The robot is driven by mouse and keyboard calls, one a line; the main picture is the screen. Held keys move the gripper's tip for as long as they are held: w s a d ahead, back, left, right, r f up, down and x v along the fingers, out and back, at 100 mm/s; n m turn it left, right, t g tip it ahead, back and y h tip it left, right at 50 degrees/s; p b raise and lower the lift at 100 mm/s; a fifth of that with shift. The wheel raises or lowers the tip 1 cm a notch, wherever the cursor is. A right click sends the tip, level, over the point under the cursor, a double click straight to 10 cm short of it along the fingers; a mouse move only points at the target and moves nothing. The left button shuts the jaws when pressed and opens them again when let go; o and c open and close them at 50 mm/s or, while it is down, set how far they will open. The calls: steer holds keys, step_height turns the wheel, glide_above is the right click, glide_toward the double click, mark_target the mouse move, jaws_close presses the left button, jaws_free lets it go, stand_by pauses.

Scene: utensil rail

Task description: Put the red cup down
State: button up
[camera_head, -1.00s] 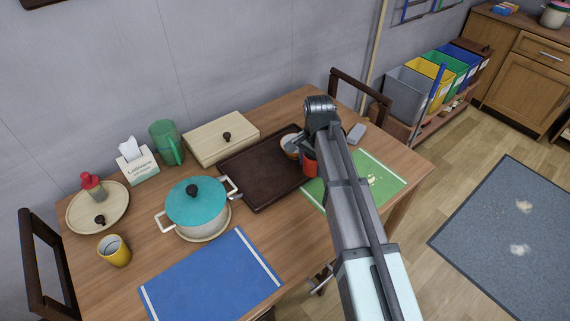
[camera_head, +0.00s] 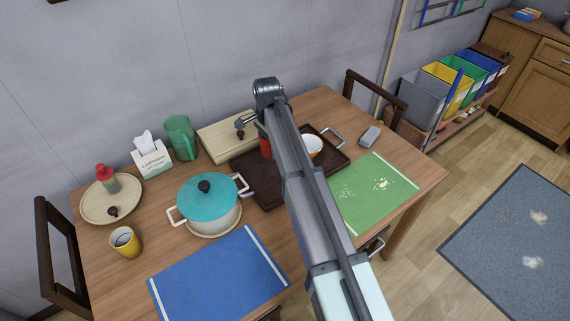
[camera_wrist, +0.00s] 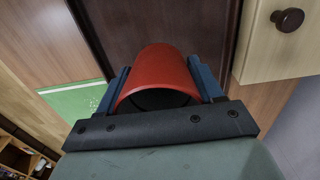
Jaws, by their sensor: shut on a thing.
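The red cup (camera_head: 265,148) is over the dark brown tray (camera_head: 247,177), partly hidden behind my arm in the head view. In the wrist view the red cup (camera_wrist: 160,62) fills the space between the blue fingers of my gripper (camera_wrist: 160,80), which is shut on it. The dark tray (camera_wrist: 190,22) lies beyond the cup there. I cannot tell whether the cup touches the tray.
A white bowl (camera_head: 312,146) stands on the tray's right part. A pale wooden box (camera_head: 220,141) with a dark knob is behind the tray. A teal-lidded pot (camera_head: 205,203) stands left. The green mat (camera_head: 365,205) and blue mat (camera_head: 215,275) are largely bare.

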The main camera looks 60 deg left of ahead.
mark_target(271, 173)
step_height(271, 173, down, 10)
steer(key=shift+r, duration=0.1)
stand_by(0.4)
steer(key=o, duration=1)
steer(key=shift+o, duration=0.2)
step_height(271, 173, up, 12)
stand_by(0.4)
